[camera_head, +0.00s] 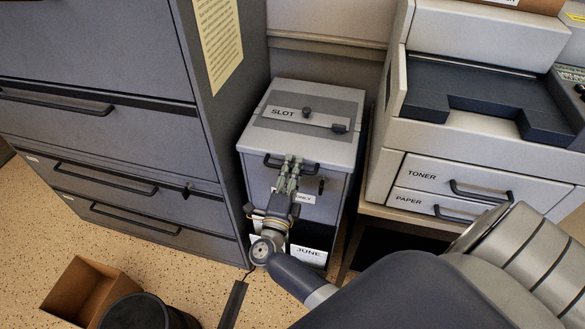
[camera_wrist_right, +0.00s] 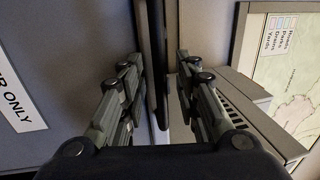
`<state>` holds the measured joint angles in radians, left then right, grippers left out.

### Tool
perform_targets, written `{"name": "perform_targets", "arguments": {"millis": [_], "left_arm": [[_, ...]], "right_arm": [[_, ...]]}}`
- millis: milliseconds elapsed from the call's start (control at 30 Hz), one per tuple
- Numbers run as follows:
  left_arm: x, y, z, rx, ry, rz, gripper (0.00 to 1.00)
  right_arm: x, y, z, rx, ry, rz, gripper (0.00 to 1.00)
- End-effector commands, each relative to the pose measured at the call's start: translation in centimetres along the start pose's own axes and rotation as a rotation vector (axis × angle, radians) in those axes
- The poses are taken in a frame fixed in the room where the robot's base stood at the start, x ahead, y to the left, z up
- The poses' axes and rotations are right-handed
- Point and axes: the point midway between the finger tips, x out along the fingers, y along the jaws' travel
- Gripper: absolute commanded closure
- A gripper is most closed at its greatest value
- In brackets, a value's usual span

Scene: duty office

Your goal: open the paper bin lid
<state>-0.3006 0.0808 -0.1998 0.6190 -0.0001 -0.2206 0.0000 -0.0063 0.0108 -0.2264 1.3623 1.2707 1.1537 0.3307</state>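The paper bin (camera_head: 260,172) is a grey box with a lid (camera_head: 309,146) that lies shut on top. The lid has a "SLOT" label (camera_head: 283,113), a dark knob and a small latch-like part. A dark bar handle (camera_head: 272,160) is at the lid's front edge. My right gripper (camera_head: 291,163) is at this handle, in front of the bin. In the right wrist view its two fingers (camera_wrist_right: 159,65) are apart, with a dark bar (camera_wrist_right: 158,85), seemingly the handle, between them. Whether a finger touches it is unclear. My left gripper is in neither view.
A grey drawer cabinet (camera_head: 110,140) stands close at the bin's left. A printer (camera_head: 440,150) with toner and paper drawers stands at the right. An open cardboard box (camera_head: 85,290) and a dark round bin (camera_head: 150,312) are on the floor at the lower left.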

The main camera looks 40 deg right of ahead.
Motion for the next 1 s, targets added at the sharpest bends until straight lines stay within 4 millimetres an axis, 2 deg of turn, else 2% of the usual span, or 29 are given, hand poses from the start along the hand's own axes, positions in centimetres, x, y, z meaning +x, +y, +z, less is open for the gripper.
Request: {"name": "perform_targets", "arguments": {"millis": [167,300,667,867,1000], "left_arm": [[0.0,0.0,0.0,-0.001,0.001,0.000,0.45],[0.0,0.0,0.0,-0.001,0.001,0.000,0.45],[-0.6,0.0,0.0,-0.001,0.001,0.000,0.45],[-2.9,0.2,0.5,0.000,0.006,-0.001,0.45],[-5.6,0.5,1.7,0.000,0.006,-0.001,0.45]], "right_arm": [[0.0,0.0,0.0,0.000,0.000,-0.001,0.70],[0.0,0.0,0.0,0.000,0.000,-0.001,1.00],[0.2,-0.6,0.1,0.001,0.001,0.010,1.00],[0.9,-3.3,0.3,0.004,0.001,0.059,1.00],[1.9,-6.3,0.4,0.007,0.003,0.123,1.00]]}}
